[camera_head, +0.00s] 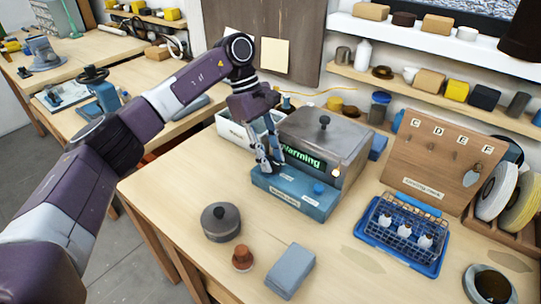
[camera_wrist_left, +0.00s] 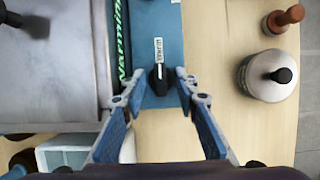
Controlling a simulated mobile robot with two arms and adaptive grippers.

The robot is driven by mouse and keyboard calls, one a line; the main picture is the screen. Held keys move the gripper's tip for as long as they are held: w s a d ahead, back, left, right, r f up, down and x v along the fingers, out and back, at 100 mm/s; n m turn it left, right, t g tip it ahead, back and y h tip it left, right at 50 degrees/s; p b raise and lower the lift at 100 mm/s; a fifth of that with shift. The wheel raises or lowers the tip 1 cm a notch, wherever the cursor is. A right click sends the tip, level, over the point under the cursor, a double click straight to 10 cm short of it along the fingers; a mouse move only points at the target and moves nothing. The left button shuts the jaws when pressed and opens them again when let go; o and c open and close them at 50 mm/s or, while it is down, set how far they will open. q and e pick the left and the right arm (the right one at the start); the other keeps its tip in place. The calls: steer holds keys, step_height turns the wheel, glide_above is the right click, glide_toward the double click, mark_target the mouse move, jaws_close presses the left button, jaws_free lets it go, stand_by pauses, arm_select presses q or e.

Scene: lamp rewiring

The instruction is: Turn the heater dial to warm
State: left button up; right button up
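The heater (camera_head: 325,140) is a grey lidded box with a blue control base (camera_head: 295,196) in front, on the wooden bench. Its green display (camera_head: 302,156) reads "Warming". In the left wrist view the black dial (camera_wrist_left: 158,80) sits on the blue panel, with its pointer end towards a small white label (camera_wrist_left: 158,50), which is hard to read. My left gripper (camera_head: 268,166) reaches down at the panel's left end and hides the dial in the head view. In the left wrist view its fingers stand open on both sides of the dial, with small gaps. My right gripper is not in view.
A blue button (camera_head: 318,188) is on the panel's right part. A lidded round pot (camera_head: 221,222), a brown stopper-like piece (camera_head: 242,258) and a grey block (camera_head: 290,271) stand in front. A white bin (camera_head: 232,128) is behind left; a blue tray (camera_head: 385,250) lies right.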

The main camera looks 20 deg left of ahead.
arm_select(q)
steer(key=shift+r, duration=0.1)
steer(key=v, duration=1.1)
steer(key=shift+a+r, duration=0.2)
steer(key=shift+r, duration=0.15)
steer(key=shift+w, duration=0.1)
